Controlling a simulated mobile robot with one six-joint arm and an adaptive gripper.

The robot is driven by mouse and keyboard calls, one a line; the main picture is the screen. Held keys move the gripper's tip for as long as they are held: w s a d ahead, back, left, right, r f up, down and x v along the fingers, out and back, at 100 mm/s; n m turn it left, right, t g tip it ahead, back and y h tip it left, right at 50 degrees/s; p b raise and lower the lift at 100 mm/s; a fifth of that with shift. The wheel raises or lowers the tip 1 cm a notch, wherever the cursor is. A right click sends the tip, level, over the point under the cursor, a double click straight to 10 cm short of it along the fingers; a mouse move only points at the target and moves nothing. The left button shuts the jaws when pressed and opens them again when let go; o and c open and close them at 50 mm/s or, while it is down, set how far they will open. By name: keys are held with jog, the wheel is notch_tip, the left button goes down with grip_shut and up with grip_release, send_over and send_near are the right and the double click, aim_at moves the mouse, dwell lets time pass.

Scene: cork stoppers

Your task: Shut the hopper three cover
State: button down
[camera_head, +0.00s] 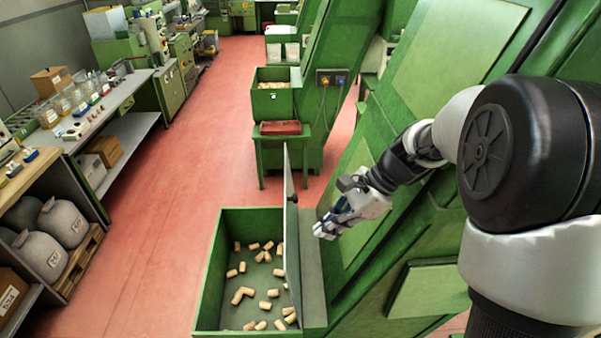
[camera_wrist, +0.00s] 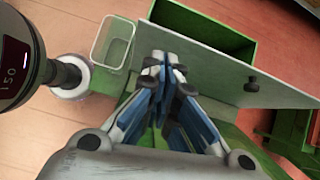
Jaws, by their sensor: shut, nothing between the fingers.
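The green hopper (camera_head: 209,282) stands open at the bottom centre of the head view, with several cork stoppers (camera_head: 265,305) on its floor. Its grey cover (camera_head: 291,245) stands up roughly on edge along the right side, with a small dark knob (camera_head: 293,198). In the wrist view the cover (camera_wrist: 215,85) is a wide grey panel with a black knob (camera_wrist: 250,83), and the hopper box (camera_wrist: 205,32) lies beyond it. My gripper (camera_head: 322,230) is shut and empty, just right of the cover.
A sloped green machine body (camera_head: 370,210) rises to the right of the hopper. Another green hopper (camera_head: 270,100) with a red tray (camera_head: 280,128) stands farther back. A clear container (camera_wrist: 113,42) shows left in the wrist view. The red floor (camera_head: 170,210) on the left is clear.

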jog(key=w+m, duration=0.1)
jog(key=w, duration=0.1)
send_near(288, 256)
jog(key=shift+m+y, duration=0.3)
jog(key=x, duration=0.4)
jog(key=shift+f+p, duration=0.25)
jog(key=shift+p, duration=0.05)
jog(key=shift+r, duration=0.1)
